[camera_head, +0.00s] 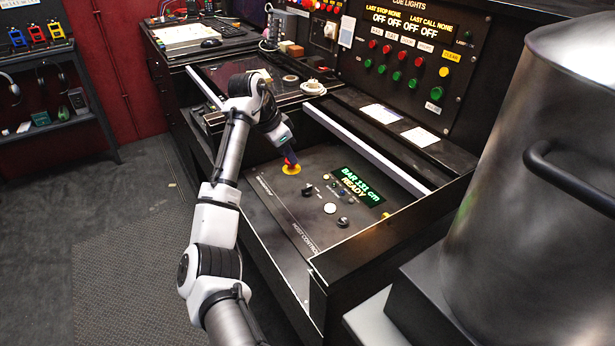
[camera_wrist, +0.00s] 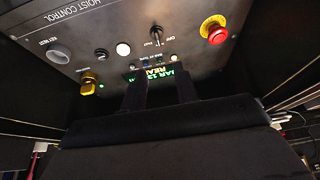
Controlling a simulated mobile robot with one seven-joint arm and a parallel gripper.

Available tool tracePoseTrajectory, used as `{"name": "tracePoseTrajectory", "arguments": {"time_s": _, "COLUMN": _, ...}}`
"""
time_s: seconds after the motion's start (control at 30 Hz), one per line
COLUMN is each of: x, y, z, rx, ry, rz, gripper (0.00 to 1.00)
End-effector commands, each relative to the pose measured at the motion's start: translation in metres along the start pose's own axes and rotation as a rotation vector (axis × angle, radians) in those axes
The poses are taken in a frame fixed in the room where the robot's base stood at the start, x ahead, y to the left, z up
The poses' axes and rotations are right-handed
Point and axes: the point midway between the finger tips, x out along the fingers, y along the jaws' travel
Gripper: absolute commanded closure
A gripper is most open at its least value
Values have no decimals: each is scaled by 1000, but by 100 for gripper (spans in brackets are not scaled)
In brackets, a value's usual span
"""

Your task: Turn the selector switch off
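The selector switch (camera_head: 307,189) is a small black knob on the grey hoist control panel (camera_head: 280,205). In the wrist view the switch (camera_wrist: 156,37) stands beyond the fingertips with small lettering beside it. Which position it points to is too small to tell. My gripper (camera_head: 289,153) is over the far left part of the panel, near the red emergency button on its yellow base (camera_head: 291,169). In the wrist view my gripper (camera_wrist: 161,88) has its two dark fingers apart, with the green display (camera_wrist: 158,72) showing between them. It is empty and apart from the switch.
A white button (camera_head: 330,208), a black knob (camera_head: 343,222) and a yellow part (camera_head: 386,215) share the panel with a lit display (camera_head: 356,186). Raised black console walls and a light rail (camera_head: 370,152) surround it. A large metal pot (camera_head: 540,190) stands at the right.

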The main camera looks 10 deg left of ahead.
Motion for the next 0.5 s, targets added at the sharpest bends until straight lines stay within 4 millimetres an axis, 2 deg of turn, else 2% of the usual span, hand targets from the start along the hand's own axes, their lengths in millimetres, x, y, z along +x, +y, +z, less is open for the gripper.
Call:
{"name": "tracePoseTrajectory", "arguments": {"time_s": 0.17, "x": 8, "y": 2, "z": 6, "rx": 3, "ry": -25, "rz": 24, "gripper": 70}}
{"name": "tracePoseTrajectory", "arguments": {"time_s": 0.27, "x": 21, "y": 3, "z": 6, "rx": 2, "ry": -26, "rz": 25, "gripper": 70}}
{"name": "tracePoseTrajectory", "arguments": {"time_s": 0.5, "x": 70, "y": 4, "z": 6, "rx": 1, "ry": -25, "rz": 24, "gripper": 70}}
